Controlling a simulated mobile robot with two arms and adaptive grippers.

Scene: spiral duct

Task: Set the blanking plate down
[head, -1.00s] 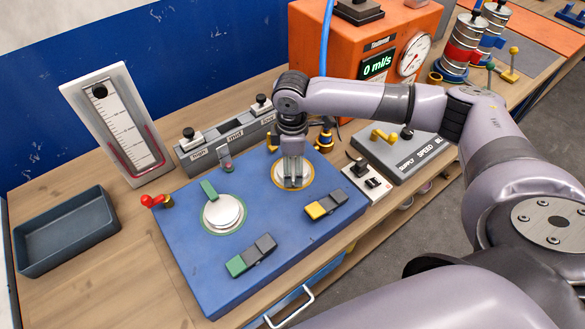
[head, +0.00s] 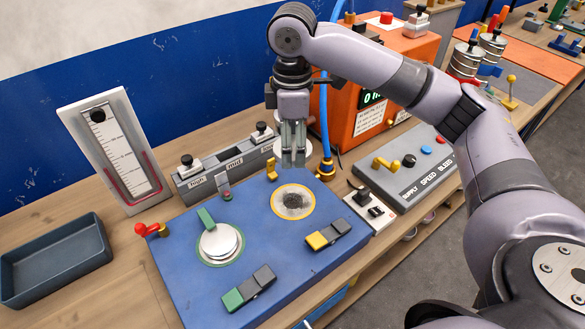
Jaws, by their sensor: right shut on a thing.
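My right gripper (head: 293,158) points down above the back edge of the blue bench panel (head: 185,278), behind the yellow-ringed port. Its fingers are shut. The yellow-ringed port (head: 293,203) is uncovered and shows a dark, rough inside. A silver disc (head: 219,241) covers the green-ringed port to the left, with a green clamp (head: 206,218) at its back. My left gripper is not in view.
A grey-blue empty tray (head: 58,262) lies at the left. A manometer board (head: 110,150) and a grey slotted rack (head: 215,174) stand behind the panel. Yellow (head: 328,233) and green (head: 249,287) toggle blocks sit on the panel. A blue hose (head: 323,115) rises beside the orange box (head: 345,125).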

